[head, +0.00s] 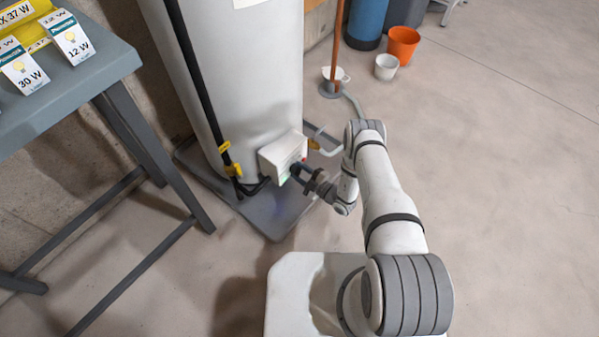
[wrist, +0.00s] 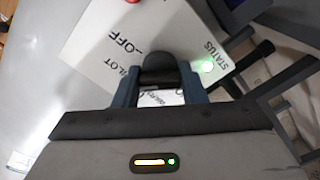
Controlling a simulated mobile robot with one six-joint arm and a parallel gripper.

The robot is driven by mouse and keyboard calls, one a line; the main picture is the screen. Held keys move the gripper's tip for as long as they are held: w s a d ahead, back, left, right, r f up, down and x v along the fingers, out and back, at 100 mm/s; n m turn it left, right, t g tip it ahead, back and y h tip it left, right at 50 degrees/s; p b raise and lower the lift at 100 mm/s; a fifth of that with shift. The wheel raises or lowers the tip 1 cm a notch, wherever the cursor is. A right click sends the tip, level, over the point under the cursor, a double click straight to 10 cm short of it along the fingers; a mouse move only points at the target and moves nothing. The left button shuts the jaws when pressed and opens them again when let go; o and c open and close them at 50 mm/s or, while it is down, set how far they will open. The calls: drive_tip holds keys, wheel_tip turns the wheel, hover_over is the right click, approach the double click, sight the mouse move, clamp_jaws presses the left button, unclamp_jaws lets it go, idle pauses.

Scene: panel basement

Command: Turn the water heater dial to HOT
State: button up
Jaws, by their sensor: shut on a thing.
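The water heater (head: 245,80) is a tall pale cylinder in the head view. Its white control box (head: 281,152) sits low on its front. The box face (wrist: 95,55) fills the upper wrist view, with the words OFF, PILOT and STATUS readable and a green light (wrist: 208,66) lit near STATUS. My gripper (wrist: 159,92) is at the box face, shut on the dark dial (wrist: 158,62), one finger on each side. It also shows at the box in the head view (head: 298,172). The gripper hides part of the lettering, and I cannot see a HOT mark or where the dial points.
The heater stands on a grey base tray (head: 275,218). Yellow-handled valves and black pipe are beside the box. A grey table (head: 70,85) with bulb boxes (head: 72,40) is at left. Buckets (head: 402,45) stand at the back. The floor at right is clear.

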drive_tip(key=shift+f, duration=0.1)
drive_tip(key=n+b, duration=0.3)
drive_tip(key=n, duration=0.2)
drive_tip(key=shift+b, duration=0.3)
drive_tip(key=n+b, duration=0.2)
drive_tip(key=n, duration=0.4)
drive_tip(key=n+b, duration=0.2)
drive_tip(key=n, duration=0.4)
drive_tip(key=shift+n, duration=0.4)
drive_tip(key=n, duration=0.6)
drive_tip(key=shift+b, duration=0.4)
drive_tip(key=o, duration=1)
drive_tip(key=shift+c, duration=0.2)
